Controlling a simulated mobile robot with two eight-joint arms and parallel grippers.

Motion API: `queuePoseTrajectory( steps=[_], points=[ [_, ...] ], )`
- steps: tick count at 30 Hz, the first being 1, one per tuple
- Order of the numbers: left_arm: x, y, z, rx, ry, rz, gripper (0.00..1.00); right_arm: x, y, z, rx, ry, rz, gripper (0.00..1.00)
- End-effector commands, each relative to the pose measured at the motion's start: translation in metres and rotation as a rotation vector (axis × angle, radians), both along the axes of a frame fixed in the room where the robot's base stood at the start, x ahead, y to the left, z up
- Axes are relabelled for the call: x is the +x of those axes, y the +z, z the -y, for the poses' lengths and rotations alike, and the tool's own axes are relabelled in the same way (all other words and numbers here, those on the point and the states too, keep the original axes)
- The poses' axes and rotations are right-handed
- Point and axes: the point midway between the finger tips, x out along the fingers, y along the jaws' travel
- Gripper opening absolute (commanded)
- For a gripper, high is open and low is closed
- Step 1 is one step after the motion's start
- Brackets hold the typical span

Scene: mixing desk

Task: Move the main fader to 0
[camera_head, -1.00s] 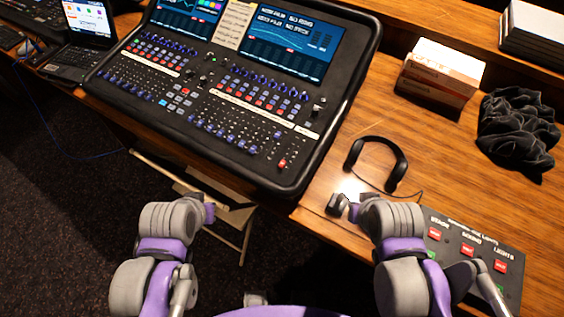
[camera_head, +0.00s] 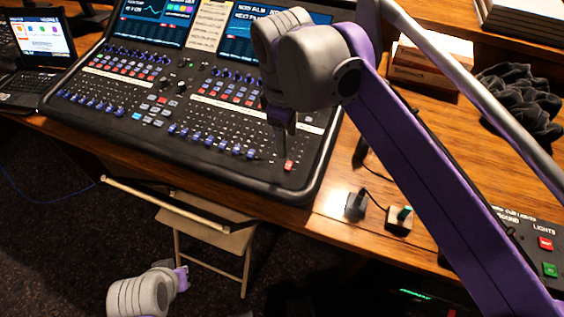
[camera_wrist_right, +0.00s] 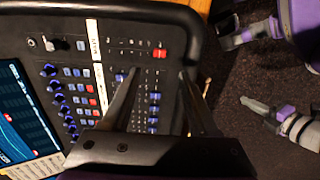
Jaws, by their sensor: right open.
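The mixing desk (camera_head: 75,108) stands on the wooden table, and the main fader, with a red cap (camera_head: 288,166), is at its lower right corner. The red cap (camera_wrist_right: 159,53) also shows in the right wrist view, just beyond and between the fingertips. My right gripper (camera_head: 283,128) points down over the right fader section. In the right wrist view its two fingers (camera_wrist_right: 158,76) are apart with nothing between them; contact with the cap cannot be told. My left gripper (camera_head: 183,278) is low at the left, off the desk, and its jaws are unclear.
A laptop (camera_head: 45,45) is at the left. Boxes (camera_head: 425,68), a black cloth (camera_head: 520,100) and a light-switch panel (camera_head: 530,240) are at the right. A folding chair (camera_head: 215,230) stands before the table. My right arm covers part of the table.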

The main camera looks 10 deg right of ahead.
Motion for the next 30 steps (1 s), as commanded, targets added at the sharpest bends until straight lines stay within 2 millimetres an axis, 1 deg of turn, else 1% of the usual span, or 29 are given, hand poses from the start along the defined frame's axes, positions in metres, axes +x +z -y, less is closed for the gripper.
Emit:
queuePoseTrajectory(
  steps=[1,3,9,12,15,19,26,27,29,30],
  points=[
    [0.0,-0.003,0.0,0.0,0.0,-0.001,0.0,0.001,-0.01,0.001,0.0,-0.001,0.0,0.6],
    [0.0,-0.005,0.0,0.0,0.0,-0.002,0.0,0.002,-0.024,0.002,0.0,-0.002,0.0,0.6],
    [-0.001,-0.013,0.0,0.0,0.0,-0.004,0.0,0.005,-0.062,0.004,0.0,-0.004,0.0,0.6],
    [-0.001,-0.016,0.0,0.0,0.0,-0.005,0.0,0.006,-0.076,0.005,0.001,-0.004,0.001,0.6],
    [-0.001,-0.018,0.0,0.0,0.0,-0.006,0.0,0.007,-0.086,0.005,0.001,-0.004,0.001,0.6],
    [-0.001,-0.019,0.0,0.0,0.0,-0.006,0.0,0.008,-0.091,0.006,0.001,-0.004,0.001,0.6],
    [-0.001,-0.018,0.0,0.0,0.0,-0.006,0.0,0.008,-0.092,0.006,0.001,-0.004,0.001,0.6],
    [-0.001,-0.018,0.0,0.0,0.0,-0.006,0.0,0.008,-0.092,0.006,0.001,-0.004,0.001,0.58],
    [-0.001,-0.018,0.0,0.0,0.0,-0.006,0.0,0.008,-0.092,0.006,0.001,-0.004,0.001,0.47],
    [-0.001,-0.018,0.0,0.0,0.0,-0.006,0.0,0.008,-0.092,0.006,0.001,-0.004,0.001,0.4]
  ],
)
